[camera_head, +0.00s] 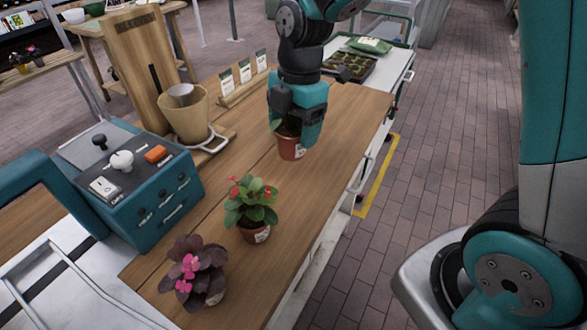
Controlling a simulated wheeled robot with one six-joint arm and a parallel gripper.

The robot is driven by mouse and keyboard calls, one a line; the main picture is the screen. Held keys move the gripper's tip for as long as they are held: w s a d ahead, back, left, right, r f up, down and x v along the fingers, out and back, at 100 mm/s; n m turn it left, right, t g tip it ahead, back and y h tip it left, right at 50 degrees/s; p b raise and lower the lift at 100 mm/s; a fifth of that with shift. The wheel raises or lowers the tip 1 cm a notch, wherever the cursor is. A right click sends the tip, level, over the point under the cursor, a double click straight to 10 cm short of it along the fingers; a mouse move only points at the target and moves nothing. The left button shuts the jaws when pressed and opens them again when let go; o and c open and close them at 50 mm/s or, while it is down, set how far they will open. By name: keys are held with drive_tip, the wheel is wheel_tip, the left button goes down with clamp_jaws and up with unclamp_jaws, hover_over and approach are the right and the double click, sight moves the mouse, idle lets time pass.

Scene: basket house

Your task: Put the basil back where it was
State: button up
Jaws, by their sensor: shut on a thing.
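My gripper (298,133) points down over the wooden bench top (325,120) and is shut on a small terracotta pot (291,149) with a white label. A bit of green leaf shows at the pot's left. The plant is mostly hidden by the gripper, so I cannot be sure that it is the basil. The pot is upright, near the bench's right edge; I cannot tell whether it touches the wood.
A red-flowered plant (253,204) and a pink-flowered dark-leaved plant (194,270) stand nearer on the bench. A teal control box (135,178) and a tan funnel (187,115) are left. Seed packets (244,72) and a seedling tray (348,67) are behind. Bare wood lies around the pot.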

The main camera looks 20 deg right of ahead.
wheel_tip(320, 180, down, 11)
drive_tip(key=shift+r+p, duration=0.1)
drive_tip(key=shift+p, duration=0.2)
drive_tip(key=o, duration=1)
drive_tip(key=r, duration=0.3)
drive_tip(key=d+r+b, duration=0.1)
drive_tip(key=r, duration=0.7)
drive_tip(key=shift+w+d+r, duration=0.15)
drive_tip(key=shift+w, duration=0.15)
drive_tip(key=shift+s+r, duration=0.15)
drive_tip(key=shift+r, duration=0.2)
drive_tip(key=s+a+r+m+y, duration=0.1)
drive_tip(key=s+a+r+m, duration=0.2)
drive_tip(key=s+m, duration=0.4)
drive_tip(key=s+a+r+m+y, duration=0.1)
drive_tip(key=s+a+r+m, duration=0.2)
drive_tip(key=s+m, duration=0.5)
drive_tip(key=s, duration=0.4)
drive_tip(key=shift+a+r+t+y, duration=0.2)
drive_tip(key=shift+t+y, duration=0.1)
drive_tip(key=shift+y, duration=0.1)
